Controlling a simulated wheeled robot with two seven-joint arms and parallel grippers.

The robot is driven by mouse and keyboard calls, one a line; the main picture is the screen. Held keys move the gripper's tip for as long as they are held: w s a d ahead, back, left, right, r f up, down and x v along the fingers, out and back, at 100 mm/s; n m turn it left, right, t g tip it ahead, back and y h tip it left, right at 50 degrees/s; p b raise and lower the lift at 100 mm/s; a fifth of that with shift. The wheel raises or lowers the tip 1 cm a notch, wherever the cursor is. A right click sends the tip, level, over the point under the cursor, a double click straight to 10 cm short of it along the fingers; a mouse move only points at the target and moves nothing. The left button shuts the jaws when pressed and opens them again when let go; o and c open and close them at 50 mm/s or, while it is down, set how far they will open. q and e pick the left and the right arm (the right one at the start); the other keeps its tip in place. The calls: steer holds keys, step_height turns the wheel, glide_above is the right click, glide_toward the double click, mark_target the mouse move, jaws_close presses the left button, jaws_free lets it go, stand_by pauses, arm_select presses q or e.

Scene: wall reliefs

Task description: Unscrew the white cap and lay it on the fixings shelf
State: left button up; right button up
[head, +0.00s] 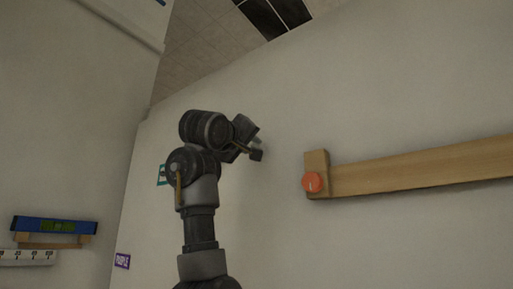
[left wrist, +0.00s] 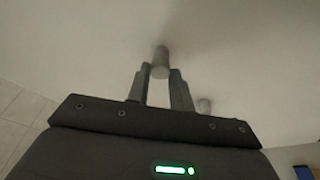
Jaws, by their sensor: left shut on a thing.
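My left gripper (head: 257,153) is up against the pale wall, left of the wooden rail. In the left wrist view its two fingers (left wrist: 160,75) are closed on a small pale, round-ended cylinder, which looks like the white cap (left wrist: 161,62). The cap is hidden in the head view. I cannot tell whether it is still on its thread. A second pale round piece (left wrist: 204,105) shows on the wall beside the right finger. I cannot make out a shelf named for fixings. My right gripper is in neither view.
At the left, a blue level (head: 54,225) rests on a wooden holder above a white scale (head: 28,257). A purple label (head: 122,261) is low on the wall.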

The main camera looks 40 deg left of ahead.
arm_select(q)
steer(key=n+g+y, duration=0.1)
steer(key=n, duration=0.4)
steer(key=shift+r+n, duration=0.1)
steer(key=shift+n, duration=0.3)
steer(key=n+g, duration=0.1)
steer(key=n, duration=0.4)
steer(key=shift+d+r, duration=0.1)
steer(key=shift+r, duration=0.05)
steer(key=shift+s+n+g, duration=0.1)
steer(key=shift+n+g, duration=0.2)
steer(key=shift+n, duration=0.3)
steer(key=n+g, duration=0.1)
steer(key=n, duration=0.3)
steer(key=shift+r+h, duration=0.1)
steer(key=shift+h, duration=0.2)
